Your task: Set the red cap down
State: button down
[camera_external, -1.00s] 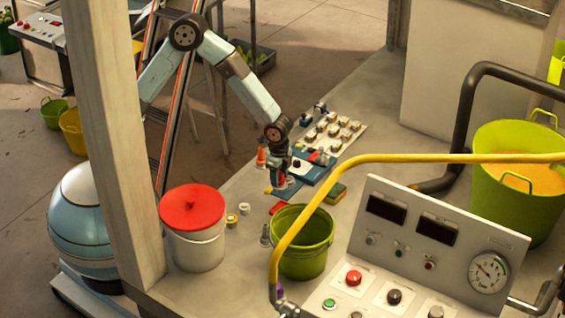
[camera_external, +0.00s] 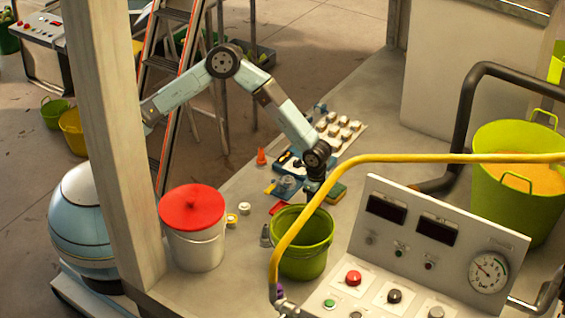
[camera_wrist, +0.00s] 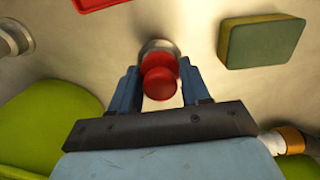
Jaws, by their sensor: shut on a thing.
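In the wrist view, my gripper (camera_wrist: 160,90) is shut on the red cap (camera_wrist: 160,82), a small round red piece between its two blue fingers. A round metal piece (camera_wrist: 156,46) shows just beyond the cap; I cannot tell whether they touch. In the external view, my gripper (camera_external: 309,197) points down just behind the green bucket (camera_external: 303,262), beside the green and yellow sponge (camera_external: 337,193). The bucket rim hides the fingertips in part, and the cap cannot be made out there.
A flat red piece (camera_external: 278,208) lies left of my gripper. A grey cone-shaped piece (camera_external: 265,237) stands beside the bucket. A white bucket with a red lid (camera_external: 193,208) is farther left. A yellow rail (camera_external: 330,178) and control panel (camera_external: 430,245) are in front.

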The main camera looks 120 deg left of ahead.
jog(key=shift+w+a+f, duration=0.15)
jog(key=shift+w+f, duration=0.25)
jog(key=shift+f, duration=1.55)
jog(key=c, duration=0.5)
grip_release()
